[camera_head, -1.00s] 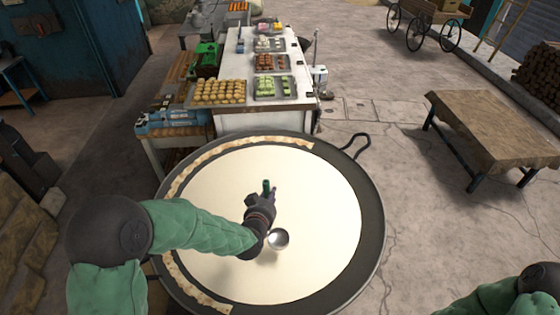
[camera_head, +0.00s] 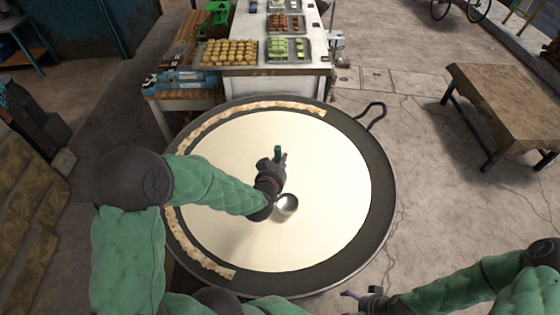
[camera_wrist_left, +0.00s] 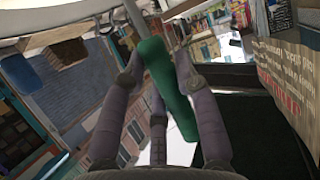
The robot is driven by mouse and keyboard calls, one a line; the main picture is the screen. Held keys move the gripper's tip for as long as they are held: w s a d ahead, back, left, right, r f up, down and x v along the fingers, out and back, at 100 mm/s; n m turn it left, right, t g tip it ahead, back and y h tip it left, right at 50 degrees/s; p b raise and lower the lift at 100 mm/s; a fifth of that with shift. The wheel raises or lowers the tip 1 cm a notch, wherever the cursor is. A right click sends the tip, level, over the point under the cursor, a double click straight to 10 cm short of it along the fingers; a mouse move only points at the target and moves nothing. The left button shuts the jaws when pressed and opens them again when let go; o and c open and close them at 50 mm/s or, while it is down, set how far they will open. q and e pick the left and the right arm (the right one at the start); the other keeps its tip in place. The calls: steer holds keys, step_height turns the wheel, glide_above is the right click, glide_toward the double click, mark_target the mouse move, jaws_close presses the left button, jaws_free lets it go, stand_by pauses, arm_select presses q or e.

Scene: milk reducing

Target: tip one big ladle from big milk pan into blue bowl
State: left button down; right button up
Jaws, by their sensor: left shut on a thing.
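The big milk pan (camera_head: 381,190) is a wide dark pan filled with pale cream milk, with a loop handle at its upper right. My left gripper (camera_head: 277,162) is over the middle of the pan, shut on the green handle of the big ladle (camera_head: 278,151). The handle also shows between the fingers in the left wrist view (camera_wrist_left: 165,85). The ladle's round metal cup (camera_head: 287,204) shows over the milk; I cannot tell whether it touches the surface or holds milk. My right gripper (camera_head: 358,299) is at the bottom edge, below the pan. I cannot make out a blue bowl.
A white-topped counter (camera_head: 275,86) with trays of sweets stands behind the pan. A strip of skin-like crust lines the pan's left and far rim. A wooden table (camera_head: 505,95) is at right. The floor between the pan and the table is clear.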

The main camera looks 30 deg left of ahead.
arm_select(q)
step_height(320, 180, down, 8)
steer(key=b, duration=0.7)
steer(key=shift+f+b, duration=0.2)
steer(key=shift+b, duration=0.1)
steer(key=shift+r, duration=0.1)
stand_by(0.7)
steer(key=shift+r+p, duration=3.9)
steer(key=shift+r, duration=1.2)
steer(key=shift+s+a+f+n+h+b, duration=0.1)
steer(key=shift+s+a+n+h+b, duration=0.2)
steer(key=shift+a+b, duration=0.95)
steer(key=shift+s+a+f+n+h+b, duration=0.1)
steer(key=shift+a+f+n+h+b, duration=0.2)
steer(key=shift+b, duration=1.85)
steer(key=shift+s+a+r+n+h+b, duration=0.15)
steer(key=shift+a+n+b, duration=0.4)
steer(key=shift+b, duration=1.15)
